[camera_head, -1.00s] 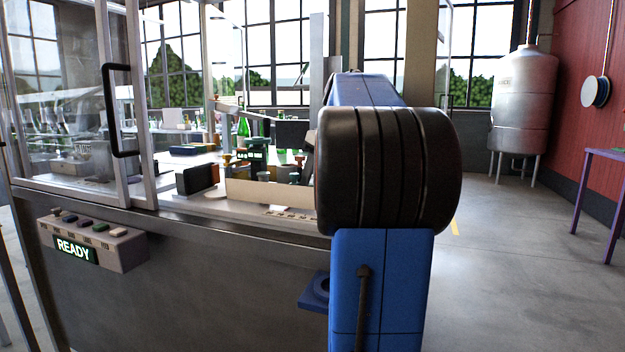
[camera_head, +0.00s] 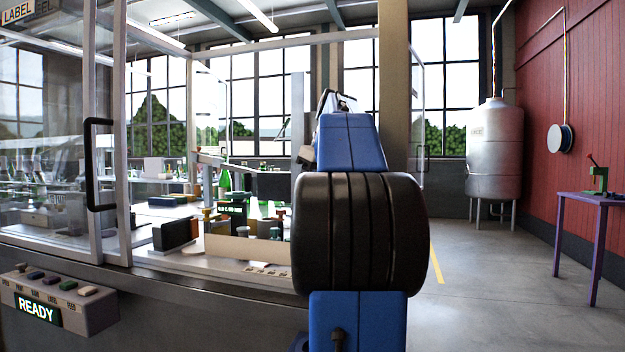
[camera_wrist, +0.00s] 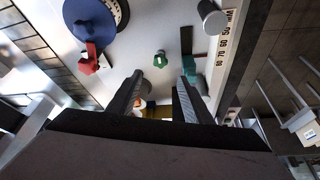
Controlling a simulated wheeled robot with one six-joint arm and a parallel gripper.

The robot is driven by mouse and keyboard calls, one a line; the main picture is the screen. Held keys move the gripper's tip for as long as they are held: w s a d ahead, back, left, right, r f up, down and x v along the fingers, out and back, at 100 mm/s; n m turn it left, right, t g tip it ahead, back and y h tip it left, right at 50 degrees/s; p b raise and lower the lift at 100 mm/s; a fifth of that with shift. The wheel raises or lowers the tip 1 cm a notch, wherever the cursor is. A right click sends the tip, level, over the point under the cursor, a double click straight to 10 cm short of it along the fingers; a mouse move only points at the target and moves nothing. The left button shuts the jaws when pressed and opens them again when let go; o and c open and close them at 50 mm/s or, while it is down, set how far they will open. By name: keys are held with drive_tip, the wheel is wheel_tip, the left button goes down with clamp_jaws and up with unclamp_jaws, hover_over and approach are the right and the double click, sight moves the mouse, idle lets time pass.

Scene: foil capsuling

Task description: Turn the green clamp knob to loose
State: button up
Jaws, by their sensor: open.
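In the wrist view a small green knob (camera_wrist: 160,59) stands on the pale work surface, beyond my fingertips and near the middle of the picture. I take it to be the clamp knob; its setting is too small to read. My gripper (camera_wrist: 157,88) is open, with its two dark fingers apart and nothing seen held between them. The knob shows beyond the gap, apart from the fingers. In the head view my own arm hides the gripper, and I cannot pick out the knob there.
A red knob (camera_wrist: 90,60) and a blue disc (camera_wrist: 92,22) lie left of the green knob. A teal block (camera_wrist: 190,68), a grey cylinder (camera_wrist: 212,18) and a ruler strip (camera_wrist: 226,48) lie right. A glazed enclosure with a black handle (camera_head: 91,165) stands left; open floor (camera_head: 470,290) lies right.

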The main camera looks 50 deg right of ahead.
drive_tip(key=v, duration=0.6)
drive_tip(key=shift+r, duration=0.2)
idle(0.4)
